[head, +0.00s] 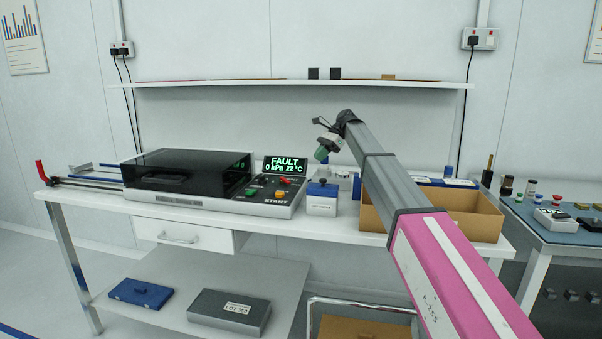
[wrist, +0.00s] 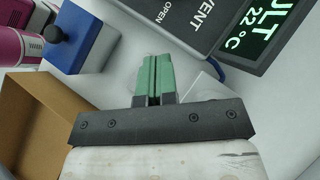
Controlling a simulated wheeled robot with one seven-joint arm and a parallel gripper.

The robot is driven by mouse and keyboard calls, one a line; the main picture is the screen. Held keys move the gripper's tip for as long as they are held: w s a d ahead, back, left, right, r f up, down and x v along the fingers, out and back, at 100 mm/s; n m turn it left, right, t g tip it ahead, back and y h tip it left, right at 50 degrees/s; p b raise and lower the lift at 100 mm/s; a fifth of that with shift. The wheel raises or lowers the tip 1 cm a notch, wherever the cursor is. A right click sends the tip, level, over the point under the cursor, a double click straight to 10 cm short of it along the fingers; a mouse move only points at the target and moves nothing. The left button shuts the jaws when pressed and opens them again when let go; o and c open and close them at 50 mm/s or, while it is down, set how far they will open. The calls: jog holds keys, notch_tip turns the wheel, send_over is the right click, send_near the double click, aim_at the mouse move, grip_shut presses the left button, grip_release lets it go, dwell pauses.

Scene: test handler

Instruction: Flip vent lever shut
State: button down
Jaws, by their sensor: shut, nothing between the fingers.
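The dark vent panel (wrist: 185,18) shows at the top of the wrist view, with the words VENT and OPEN on it. My gripper (wrist: 152,57) has green fingers that are shut together and empty. They point toward the vent panel and look apart from it. In the head view, my gripper (head: 320,155) hangs above the bench, just right of the display (head: 285,166), which reads FAULT, 0 kPa, 22 °C. The black-lidded test unit (head: 186,170) stands left of the display.
A white box with a blue top (head: 322,198) stands below my gripper; its blue top also shows in the wrist view (wrist: 85,38). An open cardboard tray (head: 465,212) lies to the right, under my arm. A red handle (head: 41,171) sticks up at the bench's left end. A shelf (head: 290,84) runs above.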

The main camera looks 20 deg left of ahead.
aim_at(285, 182)
jog(key=shift+w, duration=0.3)
jog(key=x, duration=0.9)
jog(key=shift+s+f, duration=0.25)
jog(key=shift+f, duration=0.05)
jog(key=shift+s+a+f, duration=0.1)
jog(key=shift+s+a, duration=1.4)
